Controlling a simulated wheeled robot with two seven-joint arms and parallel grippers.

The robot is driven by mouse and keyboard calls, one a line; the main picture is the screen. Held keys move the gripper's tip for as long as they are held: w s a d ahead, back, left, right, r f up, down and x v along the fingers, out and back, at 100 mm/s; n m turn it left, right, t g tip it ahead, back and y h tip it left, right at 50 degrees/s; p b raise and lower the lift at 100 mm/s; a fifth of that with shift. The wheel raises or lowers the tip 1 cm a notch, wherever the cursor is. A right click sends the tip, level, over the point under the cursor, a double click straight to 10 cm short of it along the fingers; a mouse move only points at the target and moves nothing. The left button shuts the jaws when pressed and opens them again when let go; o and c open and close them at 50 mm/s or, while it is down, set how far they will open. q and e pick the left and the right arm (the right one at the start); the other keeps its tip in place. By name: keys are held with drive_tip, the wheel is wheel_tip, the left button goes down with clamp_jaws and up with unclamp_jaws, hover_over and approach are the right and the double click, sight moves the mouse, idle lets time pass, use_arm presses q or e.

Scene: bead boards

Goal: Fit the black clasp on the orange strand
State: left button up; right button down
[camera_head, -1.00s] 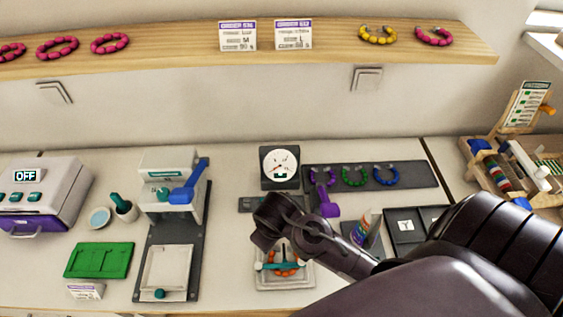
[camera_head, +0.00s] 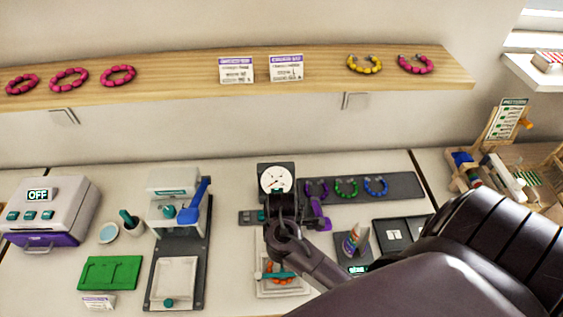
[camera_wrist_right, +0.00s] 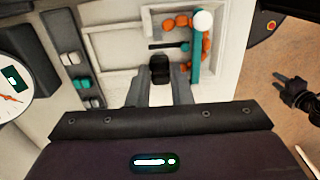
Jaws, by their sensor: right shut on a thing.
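My right gripper (camera_wrist_right: 159,88) is shut on the black clasp (camera_wrist_right: 160,67), which sits between its fingertips in the right wrist view. In the head view the right gripper (camera_head: 284,222) hangs over the back of a pale tray (camera_head: 262,292). The orange strand (camera_wrist_right: 181,21) lies curved in this tray (camera_wrist_right: 226,75), ahead and to the right of the held clasp and apart from it. A teal bar with a white knob (camera_wrist_right: 196,52) crosses the strand. In the head view the strand (camera_head: 284,280) is partly hidden by my arm. A dark jaw-like shape (camera_wrist_right: 297,94), seemingly my left gripper, shows over the floor.
A clasp rack (camera_wrist_right: 70,58) and a dial gauge (camera_head: 275,180) stand behind the tray. A dark board (camera_head: 404,184) with purple, green and blue strands lies at back right. A press (camera_head: 178,205) and a green mat (camera_head: 111,272) are to the left.

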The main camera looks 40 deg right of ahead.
drive_tip(key=shift+f+b, duration=1.85)
drive_tip(key=shift+f, duration=0.05)
drive_tip(key=shift+f+b, duration=0.8)
drive_tip(key=shift+f, duration=0.25)
drive_tip(key=c, duration=1.2)
unclamp_jaws()
drive_tip(key=shift+c, duration=0.2)
drive_tip(key=shift+o, duration=0.5)
drive_tip(key=shift+o, duration=1.2)
drive_tip(key=shift+r+p, duration=3.55)
drive_tip(key=shift+p, duration=0.35)
